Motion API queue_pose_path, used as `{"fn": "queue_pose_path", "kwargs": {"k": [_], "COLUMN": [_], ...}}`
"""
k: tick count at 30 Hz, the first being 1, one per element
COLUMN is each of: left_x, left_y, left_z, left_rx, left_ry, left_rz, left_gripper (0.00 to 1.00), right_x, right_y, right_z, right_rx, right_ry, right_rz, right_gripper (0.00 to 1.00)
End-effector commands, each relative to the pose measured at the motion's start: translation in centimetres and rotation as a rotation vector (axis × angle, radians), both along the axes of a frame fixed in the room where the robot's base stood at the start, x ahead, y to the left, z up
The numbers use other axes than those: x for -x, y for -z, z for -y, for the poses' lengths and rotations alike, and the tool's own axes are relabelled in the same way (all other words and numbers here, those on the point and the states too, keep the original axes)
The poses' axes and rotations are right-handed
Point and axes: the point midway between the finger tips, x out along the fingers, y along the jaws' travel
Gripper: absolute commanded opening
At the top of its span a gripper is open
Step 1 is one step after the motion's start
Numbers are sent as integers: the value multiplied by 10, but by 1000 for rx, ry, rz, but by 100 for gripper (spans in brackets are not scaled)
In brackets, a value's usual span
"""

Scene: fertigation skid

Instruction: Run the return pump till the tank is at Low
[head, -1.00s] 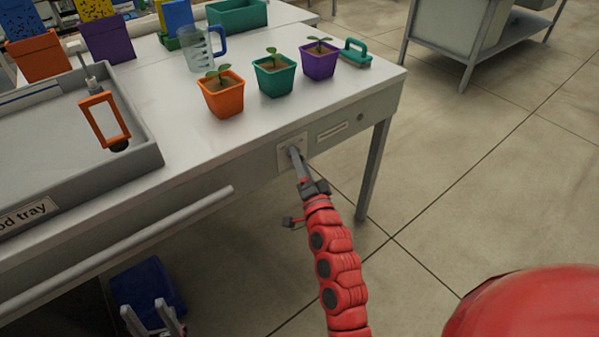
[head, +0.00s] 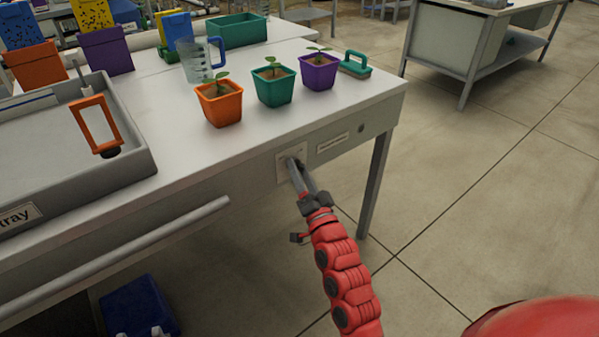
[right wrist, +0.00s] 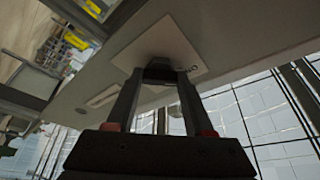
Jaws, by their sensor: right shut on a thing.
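A pale square plate (head: 283,168) is set in the front face of the white bench. My right gripper (head: 296,166) reaches up to it. In the right wrist view the plate (right wrist: 185,45) carries a dark knob (right wrist: 160,70), and my right gripper's two fingers are shut on it from either side. The fingers hide part of the knob, so its setting cannot be read. Two pale fingertips of my left gripper (head: 139,334) just show at the bottom left edge, apart, with nothing seen between them. I see no tank or level mark clearly.
On the bench (head: 190,140) stand orange (head: 220,108), teal (head: 275,90) and purple (head: 318,74) plant pots, a jug (head: 197,62) and a grey tray (head: 140,172). A rail (head: 150,250) runs along the front. A blue bin (head: 138,305) is below.

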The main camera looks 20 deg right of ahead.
Motion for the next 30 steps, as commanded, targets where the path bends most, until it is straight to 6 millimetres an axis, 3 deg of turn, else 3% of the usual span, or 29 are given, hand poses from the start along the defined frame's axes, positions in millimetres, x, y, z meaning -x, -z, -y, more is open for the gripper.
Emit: {"fn": "queue_pose_path", "kwargs": {"k": [2,3,7,20,30], "left_x": [0,0,0,0,-1], "left_y": [0,0,0,-2,-15], "left_z": [0,0,0,0,0], "left_rx": [0,0,0,1,5], "left_ry": [0,0,0,1,1], "left_rz": [0,0,0,-1,-4], "left_gripper": [50,50,50,50,50], "right_x": [0,0,0,9,74], "right_y": [2,2,1,3,21], "right_z": [0,0,0,1,5], "right_rx": [2,2,1,1,2], "right_ry": [0,0,1,2,2], "right_rz": [-3,-3,-2,-3,-6], "right_gripper": [0,60,82,82,82]}}
